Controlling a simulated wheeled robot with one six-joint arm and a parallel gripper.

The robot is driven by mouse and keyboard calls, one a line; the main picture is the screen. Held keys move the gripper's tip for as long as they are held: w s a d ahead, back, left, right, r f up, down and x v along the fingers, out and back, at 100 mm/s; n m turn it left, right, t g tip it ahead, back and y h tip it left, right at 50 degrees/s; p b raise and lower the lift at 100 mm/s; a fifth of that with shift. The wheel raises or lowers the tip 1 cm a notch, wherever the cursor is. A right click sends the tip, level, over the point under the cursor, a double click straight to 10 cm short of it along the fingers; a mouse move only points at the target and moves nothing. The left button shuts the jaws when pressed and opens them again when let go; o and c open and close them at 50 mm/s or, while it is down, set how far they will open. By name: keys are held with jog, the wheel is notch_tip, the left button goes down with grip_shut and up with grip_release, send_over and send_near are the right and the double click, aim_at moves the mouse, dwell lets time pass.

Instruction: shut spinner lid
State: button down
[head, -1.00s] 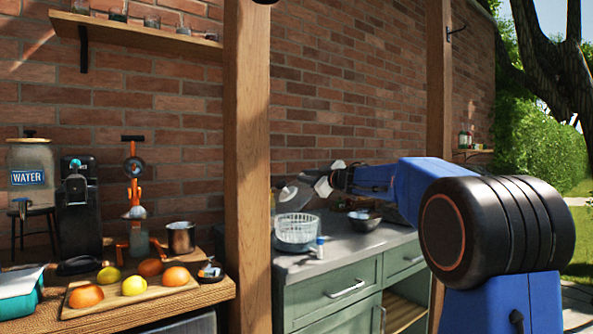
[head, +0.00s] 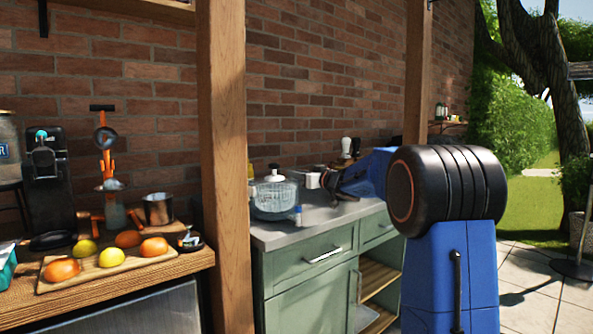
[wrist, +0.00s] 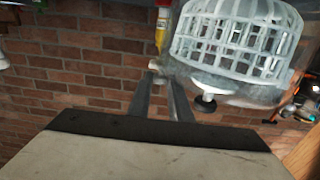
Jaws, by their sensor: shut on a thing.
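The salad spinner (head: 274,203), a clear bowl with a white slotted basket, stands on the grey counter left of my gripper. Its lid (head: 272,180), with a dark-topped knob, lies about level over the basket; whether it is fully seated I cannot tell. In the wrist view the picture is inverted: the basket (wrist: 235,30) is at upper right, the lid's knob (wrist: 205,103) points down, and the fingers (wrist: 160,78) close together at the lid's edge. The exact grip point is blurred.
A wooden post (head: 222,170) rises left of the counter (head: 290,235). A wooden board (head: 75,278) with several fruits lies on the left table. A red-and-yellow bottle (wrist: 162,25) is near the fingers.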

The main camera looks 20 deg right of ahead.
jog(key=shift+f, duration=0.3)
jog(key=c, duration=1.6)
grip_release()
jog(key=shift+c, duration=0.2)
jog(key=v, duration=1.7)
jog(key=shift+s, duration=0.15)
jog(key=shift+d+r, duration=0.1)
